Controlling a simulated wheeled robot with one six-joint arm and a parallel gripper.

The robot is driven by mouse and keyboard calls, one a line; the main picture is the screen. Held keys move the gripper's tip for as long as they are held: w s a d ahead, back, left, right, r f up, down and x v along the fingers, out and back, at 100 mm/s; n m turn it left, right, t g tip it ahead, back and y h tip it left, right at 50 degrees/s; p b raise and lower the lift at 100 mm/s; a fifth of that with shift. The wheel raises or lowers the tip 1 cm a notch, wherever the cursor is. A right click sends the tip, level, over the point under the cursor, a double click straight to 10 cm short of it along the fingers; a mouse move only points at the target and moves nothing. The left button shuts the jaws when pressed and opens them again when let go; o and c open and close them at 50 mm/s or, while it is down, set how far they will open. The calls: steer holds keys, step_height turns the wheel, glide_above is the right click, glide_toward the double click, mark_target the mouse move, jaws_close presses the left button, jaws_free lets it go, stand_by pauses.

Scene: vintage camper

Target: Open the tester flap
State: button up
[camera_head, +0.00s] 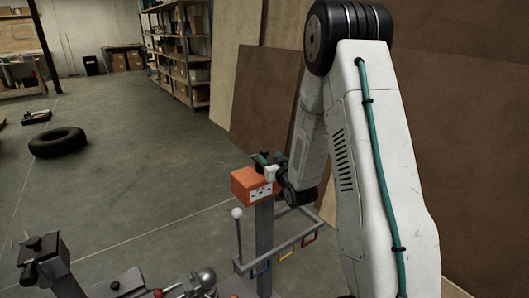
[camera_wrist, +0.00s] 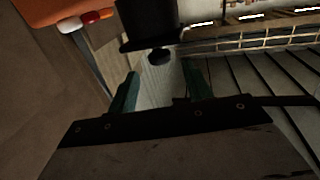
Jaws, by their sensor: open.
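An orange box (camera_head: 250,183) with a pale panel on its front sits on a grey post (camera_head: 264,240) in the head view. Its orange side (camera_wrist: 60,10) fills the top left corner of the wrist view. I cannot clearly make out the tester flap. A black block (camera_wrist: 150,22) with a small round dark end beneath it stands ahead of my fingers in the wrist view; I cannot tell whether it is the flap.
A grey frame with coloured rings (camera_head: 286,253) and a rod with a white ball (camera_head: 237,213) stand below the box. Brown boards (camera_head: 263,95) lean behind. A tyre (camera_head: 57,142) lies on the open floor at left. Shelves (camera_head: 185,50) stand at the back.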

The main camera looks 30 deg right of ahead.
mark_target(266, 153)
steer(key=w, duration=0.3)
steer(key=w+d, duration=0.1)
steer(key=w, duration=0.2)
jaws_close()
steer(key=shift+d, duration=0.1)
